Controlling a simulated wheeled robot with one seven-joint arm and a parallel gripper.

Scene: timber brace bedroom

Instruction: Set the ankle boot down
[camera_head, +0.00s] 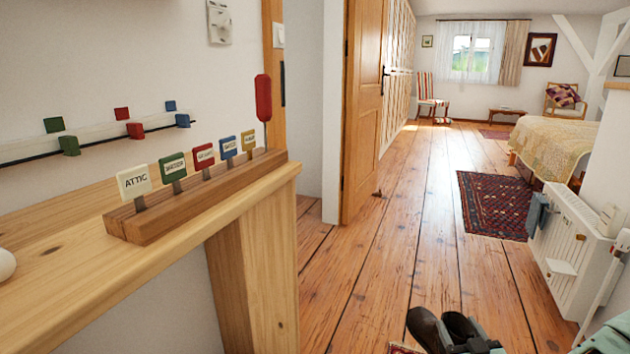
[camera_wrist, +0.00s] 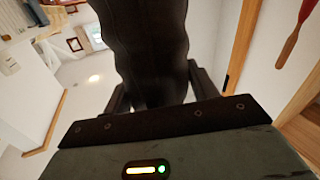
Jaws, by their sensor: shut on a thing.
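A dark brown ankle boot (camera_wrist: 145,45) fills the upper middle of the wrist view, between the two dark fingers of my gripper (camera_wrist: 160,92). My gripper is shut on it. In the head view the dark boot (camera_head: 428,328) shows at the bottom edge, above the floorboards, beside the grey end of my gripper (camera_head: 478,344). A second rounded dark shape shows just right of it; I cannot tell whether it is part of the same boot. The boot's lower part is cut off by the frame edge.
A wooden shelf (camera_head: 60,262) with a rack of labelled tags (camera_head: 185,205) stands at the left. An open wooden door (camera_head: 364,110) is beyond it. A white radiator (camera_head: 568,245) is at the right. Bare floorboards (camera_head: 410,250) and a patterned rug (camera_head: 493,203) lie ahead.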

